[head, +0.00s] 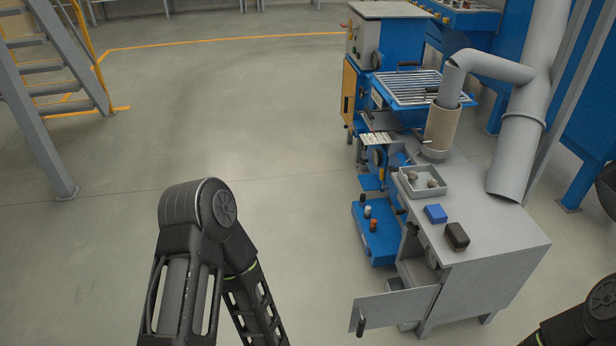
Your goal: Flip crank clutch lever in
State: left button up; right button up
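The machine stands at the right in the head view, with a grey bench (495,245) at its near end. Small dark handles (412,228) stick out from the bench's left edge. A blue unit with an orange-yellow part (377,160) sits farther back on the machine's left side. I cannot tell which of these parts is the crank clutch lever, or its position. My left arm shows at the lower middle, left of the machine, and its gripper is below the picture. Only a dark piece of my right arm shows at the bottom right corner; its gripper is out of view.
A grey panel (392,312) juts left from the bench's lower front. A blue box (374,238) with knobs sits low beside it. A tray (420,182), blue block (436,213) and black block (457,236) lie on the bench. Stairs (45,90) stand left; the middle floor is clear.

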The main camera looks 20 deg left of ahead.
aim_at(382, 171)
jog(key=u, duration=0.15)
jog(key=i+j, duration=0.4)
jog(key=i, duration=0.15)
jog(key=i+j+u, duration=0.1)
jog(key=i+j, duration=0.7)
jog(key=i, duration=0.25)
jog(key=i+j+u, duration=0.1)
jog(key=i+j, duration=0.3)
jog(key=i, duration=0.15)
jog(key=i+j, duration=0.3)
jog(key=i, duration=0.25)
